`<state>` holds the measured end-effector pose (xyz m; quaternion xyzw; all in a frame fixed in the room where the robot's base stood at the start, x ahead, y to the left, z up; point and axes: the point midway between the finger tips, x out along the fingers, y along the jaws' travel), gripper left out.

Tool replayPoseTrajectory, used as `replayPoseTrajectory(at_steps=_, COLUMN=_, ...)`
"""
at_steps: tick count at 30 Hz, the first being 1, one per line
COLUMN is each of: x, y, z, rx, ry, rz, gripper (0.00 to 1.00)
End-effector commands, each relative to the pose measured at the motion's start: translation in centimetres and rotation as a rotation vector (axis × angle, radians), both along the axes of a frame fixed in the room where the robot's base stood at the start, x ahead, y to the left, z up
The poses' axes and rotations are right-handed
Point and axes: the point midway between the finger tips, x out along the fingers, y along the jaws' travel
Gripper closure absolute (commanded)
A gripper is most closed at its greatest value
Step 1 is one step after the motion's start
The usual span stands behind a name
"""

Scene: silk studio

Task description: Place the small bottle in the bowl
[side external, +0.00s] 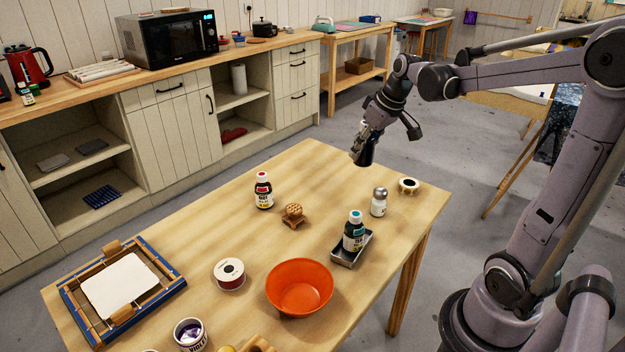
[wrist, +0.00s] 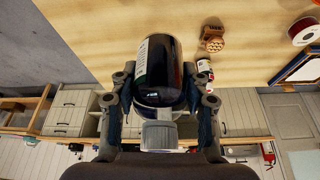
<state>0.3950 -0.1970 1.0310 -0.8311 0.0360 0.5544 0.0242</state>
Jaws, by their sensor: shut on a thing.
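My gripper (side external: 368,135) is raised over the far right edge of the table, shut on a small dark bottle (side external: 363,155). In the wrist view the bottle (wrist: 163,72) sits between the two fingers of my gripper (wrist: 164,92), with a pale, green-edged label on its left side. The bottle is clear of the tabletop. The orange bowl (side external: 299,284) stands on the near part of the table, well away from my gripper, and looks empty. The bowl does not show in the wrist view.
A teal-capped bottle (side external: 354,232) stands in a dark tray (side external: 346,257) right of the bowl. A silver-topped shaker (side external: 379,203), red-capped bottle (side external: 264,192), wooden stamp (side external: 293,214), ribbon spool (side external: 229,274) and violet jar (side external: 190,336) stand around. A blue-edged frame (side external: 150,297) lies left.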

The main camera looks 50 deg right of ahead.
Motion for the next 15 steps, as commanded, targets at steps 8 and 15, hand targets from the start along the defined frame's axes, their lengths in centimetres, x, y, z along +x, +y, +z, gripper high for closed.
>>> replayPoseTrajectory(at_steps=8, x=-3.7, y=11.6, z=-0.4, rx=0.0, ry=0.0, rz=0.483, gripper=0.88)
replayPoseTrajectory(at_steps=15, x=-6.6, y=17.1, z=-1.0, rx=-0.001, ry=-0.001, rz=0.748, gripper=0.88)
